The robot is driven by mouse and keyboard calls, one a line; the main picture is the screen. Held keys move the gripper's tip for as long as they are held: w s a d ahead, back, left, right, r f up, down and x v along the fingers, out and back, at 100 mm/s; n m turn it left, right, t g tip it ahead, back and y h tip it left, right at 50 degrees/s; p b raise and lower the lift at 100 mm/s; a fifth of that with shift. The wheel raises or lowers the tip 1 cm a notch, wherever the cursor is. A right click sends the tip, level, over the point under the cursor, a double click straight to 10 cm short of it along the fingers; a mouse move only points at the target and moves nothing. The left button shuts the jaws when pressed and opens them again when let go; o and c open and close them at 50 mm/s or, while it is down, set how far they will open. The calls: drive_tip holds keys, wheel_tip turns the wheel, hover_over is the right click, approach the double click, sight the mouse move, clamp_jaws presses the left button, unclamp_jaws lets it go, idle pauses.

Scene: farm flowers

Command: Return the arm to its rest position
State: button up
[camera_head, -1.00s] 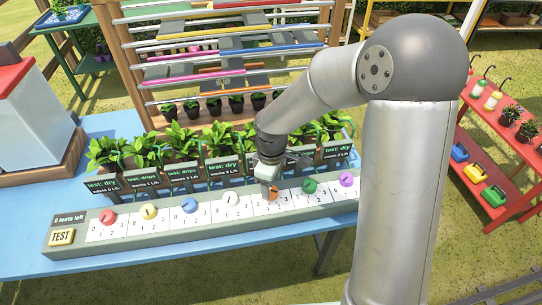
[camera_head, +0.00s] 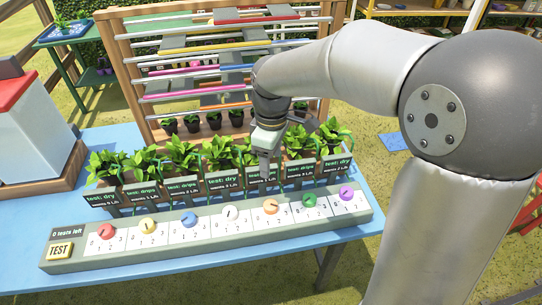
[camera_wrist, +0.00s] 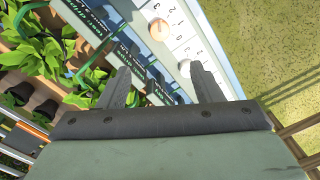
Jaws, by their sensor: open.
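My gripper (camera_head: 266,160) is above the row of potted plants, near the small black test signs, clear of the dial panel (camera_head: 150,247). In the wrist view my gripper (camera_wrist: 160,85) shows two dark fingers spread apart with nothing between them. Past the fingertips lie the signs (camera_wrist: 135,60) and the white dial strip. The orange dial (camera_head: 270,207) and the white dial (camera_head: 229,213) are uncovered on the panel. My arm reaches in from the right side of the head view.
Leafy plants (camera_head: 180,155) stand along the blue table (camera_head: 330,237). Behind them is a wooden rack (camera_head: 128,75) with coloured bars. A TEST button (camera_head: 59,251) is at the panel's left end. A red-topped white box (camera_head: 25,130) stands at the left. Grass lies beyond the table.

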drive_tip(key=s+d+f+m, duration=0.1)
drive_tip(key=s+d+m, duration=0.5)
drive_tip(key=s, duration=0.3)
drive_tip(key=s+d+f+m, duration=0.1)
drive_tip(key=s+d+m, duration=0.5)
drive_tip(key=s, duration=0.3)
drive_tip(key=shift+s+f+m+t, duration=0.3)
drive_tip(key=shift+s+m, duration=0.1)
drive_tip(key=shift+m, duration=0.2)
drive_tip(key=shift+w, duration=0.1)
idle(0.7)
